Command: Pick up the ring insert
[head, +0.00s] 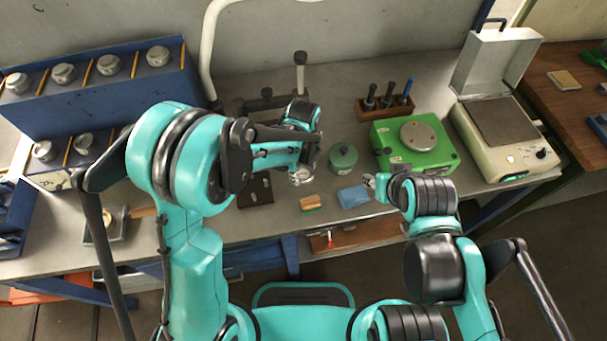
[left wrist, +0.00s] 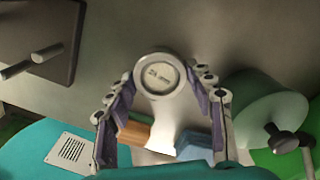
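The ring insert (left wrist: 158,75) is a pale round ring with a light face marked with small print, seemingly "25 mm". In the left wrist view it sits between and just beyond the fingertips of my left gripper (left wrist: 156,82). The fingers are spread, and a gap shows on the left side; the right tip looks close to the rim, and I cannot tell whether it touches. In the head view my left gripper (head: 301,177) is low over the bench, and the ring cannot be told apart from it. My right gripper (head: 369,181) is by the blue cloth; its fingers are too small to read.
Around the left gripper are a dark plate with pins (head: 255,190), a wooden brush (head: 311,203), a blue cloth (head: 353,196) and a green round canister (head: 343,157). A green box (head: 415,145) and a scale (head: 505,135) stand right. A blue rack (head: 105,95) stands left.

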